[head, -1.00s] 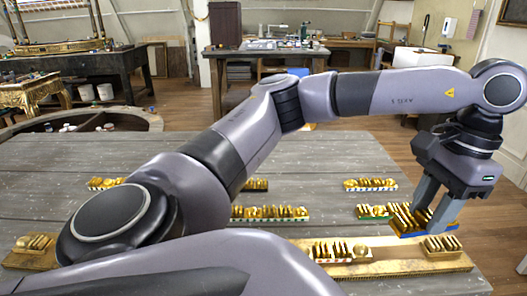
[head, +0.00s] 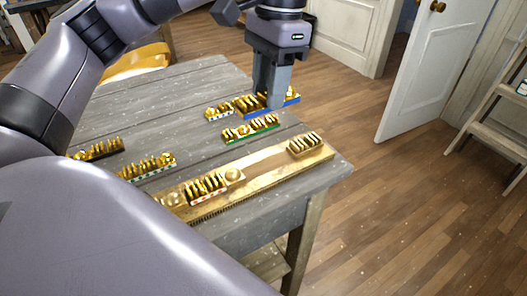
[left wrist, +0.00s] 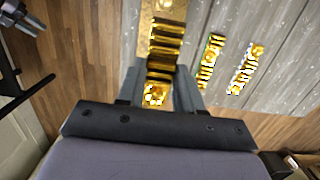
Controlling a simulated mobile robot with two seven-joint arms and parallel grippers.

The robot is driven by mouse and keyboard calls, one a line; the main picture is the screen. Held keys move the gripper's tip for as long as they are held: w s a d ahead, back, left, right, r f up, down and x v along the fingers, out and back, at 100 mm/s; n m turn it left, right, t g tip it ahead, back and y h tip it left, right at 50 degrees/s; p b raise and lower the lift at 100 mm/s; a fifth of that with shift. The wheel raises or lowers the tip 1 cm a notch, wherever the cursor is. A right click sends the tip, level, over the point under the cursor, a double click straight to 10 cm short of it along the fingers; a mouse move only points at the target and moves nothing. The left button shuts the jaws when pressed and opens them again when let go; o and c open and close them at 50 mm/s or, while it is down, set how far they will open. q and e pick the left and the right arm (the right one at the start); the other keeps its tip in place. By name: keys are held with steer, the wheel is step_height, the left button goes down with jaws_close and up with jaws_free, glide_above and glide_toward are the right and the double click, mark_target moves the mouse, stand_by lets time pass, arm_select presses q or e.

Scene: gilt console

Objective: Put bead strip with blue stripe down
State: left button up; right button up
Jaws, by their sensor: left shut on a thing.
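The bead strip with a blue stripe (head: 292,99) carries a row of gold beads. My left gripper (head: 270,104) is shut on it from above, at the table's far right edge. I cannot tell whether the strip touches the tabletop. In the left wrist view the held strip (left wrist: 165,47) runs up between the fingers of my left gripper (left wrist: 158,88), its stripe hidden. A green-striped strip (head: 251,128) lies just in front of it, and a pale-striped strip (head: 219,111) lies to its left. My right gripper is not seen.
A long gilt board (head: 265,167) lies along the near table edge, bearing a red-and-white-edged strip (head: 205,188) and a gold beaded piece (head: 305,143). Further strips (head: 146,166) lie left. Bare grey wood (head: 180,115) lies between. An open door (head: 430,75) and stepladder (head: 495,125) stand beyond.

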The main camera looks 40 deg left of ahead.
mark_target(266, 166)
arm_select(q)
step_height(266, 166, down, 14)
steer(key=shift+r+b, duration=0.1)
steer(key=shift+b, duration=0.25)
steer(key=shift+f, duration=0.25)
steer(key=o, duration=1.1)
steer(key=shift+c, duration=0.2)
steer(key=shift+r, duration=0.1)
steer(key=r, duration=0.4)
steer(key=w+r, duration=0.1)
steer(key=r, duration=0.7)
steer(key=shift+w+d+r, duration=0.1)
steer(key=shift+w+d, duration=0.1)
steer(key=shift+d, duration=0.1)
